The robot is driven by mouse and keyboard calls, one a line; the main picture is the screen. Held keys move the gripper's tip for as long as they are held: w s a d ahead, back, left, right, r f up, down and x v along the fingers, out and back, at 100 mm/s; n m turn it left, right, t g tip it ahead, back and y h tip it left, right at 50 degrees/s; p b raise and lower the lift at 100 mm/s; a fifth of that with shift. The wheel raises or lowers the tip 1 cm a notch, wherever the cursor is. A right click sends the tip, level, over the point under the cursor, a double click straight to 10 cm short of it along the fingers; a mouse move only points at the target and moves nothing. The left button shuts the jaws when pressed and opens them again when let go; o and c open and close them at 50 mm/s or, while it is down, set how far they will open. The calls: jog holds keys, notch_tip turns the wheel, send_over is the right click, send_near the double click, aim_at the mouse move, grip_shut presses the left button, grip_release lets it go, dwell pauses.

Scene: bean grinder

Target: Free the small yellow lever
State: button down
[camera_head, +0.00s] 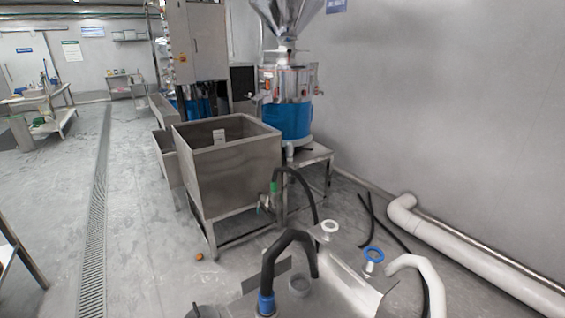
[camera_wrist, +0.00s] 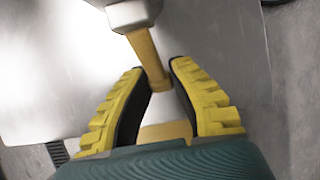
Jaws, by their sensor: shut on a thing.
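The small yellow lever (camera_wrist: 147,50) shows in the wrist view. It runs down from a pale grey fitting (camera_wrist: 132,12) at the top, and its lower end lies between my fingertips. My gripper (camera_wrist: 160,72) has yellow ridged fingers with black inner pads and is shut on the lever's end. A yellowish flat piece (camera_wrist: 165,132) shows between the fingers near the palm; I cannot tell what it belongs to. Neither my gripper nor the lever can be made out in the head view.
A bright metal sheet (camera_wrist: 225,45) lies behind the fingers. In the head view a steel tank (camera_head: 228,172) stands before the blue-banded grinder (camera_head: 288,118). Black hoses (camera_head: 290,240) and a white pipe (camera_head: 480,258) are at the front right. Open floor (camera_head: 130,240) is at left.

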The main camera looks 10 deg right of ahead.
jog(key=shift+s+d+r, duration=0.1)
jog(key=shift+d+r, duration=0.1)
jog(key=shift+r, duration=0.3)
jog(key=shift+s+f, duration=0.1)
jog(key=shift+s, duration=0.05)
jog(key=shift+s+r+p, duration=0.15)
jog(key=shift+r+p, duration=0.35)
jog(key=shift+p, duration=0.2)
jog(key=shift+s+d+r+p, duration=0.15)
jog(key=shift+s+r+p, duration=0.1)
jog(key=shift+p, duration=0.1)
